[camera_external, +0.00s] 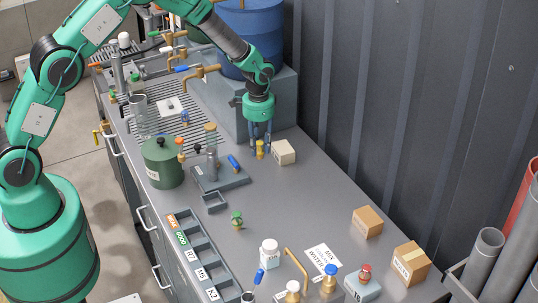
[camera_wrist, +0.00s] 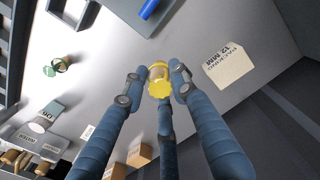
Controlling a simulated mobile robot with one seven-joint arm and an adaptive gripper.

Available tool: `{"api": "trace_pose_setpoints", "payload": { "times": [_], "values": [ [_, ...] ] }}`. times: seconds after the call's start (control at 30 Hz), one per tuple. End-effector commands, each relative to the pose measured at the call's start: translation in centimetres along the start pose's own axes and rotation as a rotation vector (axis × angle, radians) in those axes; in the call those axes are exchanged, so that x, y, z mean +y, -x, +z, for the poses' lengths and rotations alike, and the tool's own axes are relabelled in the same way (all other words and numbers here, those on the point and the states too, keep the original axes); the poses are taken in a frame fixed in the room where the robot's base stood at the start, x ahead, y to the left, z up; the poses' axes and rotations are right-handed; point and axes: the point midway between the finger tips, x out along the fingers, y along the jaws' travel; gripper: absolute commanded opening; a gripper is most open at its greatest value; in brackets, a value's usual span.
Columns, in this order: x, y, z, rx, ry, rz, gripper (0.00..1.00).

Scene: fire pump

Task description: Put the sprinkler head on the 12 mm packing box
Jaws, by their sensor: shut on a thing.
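The 12 mm packing box (camera_external: 285,153) is a small pale box on the grey bench, below the blue tank. Its "PACKING 12 MM" label shows in the wrist view (camera_wrist: 229,66), right of my fingers. My gripper (camera_external: 260,144) points down just left of the box. Its three fingers (camera_wrist: 157,84) are closed around a small yellow and brass piece (camera_wrist: 159,81), which looks like the sprinkler head. The piece also shows in the external view (camera_external: 260,149). It is apart from the box; I cannot tell whether it touches the bench.
A grey fixture with a blue handle (camera_external: 221,178) and a green canister (camera_external: 162,163) stand left of my gripper. A small green and brass fitting (camera_external: 237,221) stands farther forward. Brown boxes (camera_external: 367,222) are at the right. The bench between is mostly clear; a ribbed wall (camera_external: 400,110) runs behind.

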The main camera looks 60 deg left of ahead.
Motion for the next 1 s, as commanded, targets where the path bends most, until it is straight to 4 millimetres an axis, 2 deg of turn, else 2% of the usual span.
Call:
{"api": "trace_pose_setpoints", "payload": {
  "times": [0.1, 0.2, 0.33, 0.77, 1.0],
  "values": [
    [-2.4, 0.1, 1.6, 0.000, -0.002, 0.000, 0.00],
    [-3.5, 0.1, 2.5, 0.000, -0.006, 0.000, 0.00],
    [-4.1, 0.1, 3.0, 0.000, -0.011, 0.000, 0.00],
    [-4.2, 0.0, 2.8, 0.000, -0.011, 0.000, 0.00],
    [-4.8, -0.1, 1.0, 0.000, -0.010, 0.000, 0.00]
  ]
}}
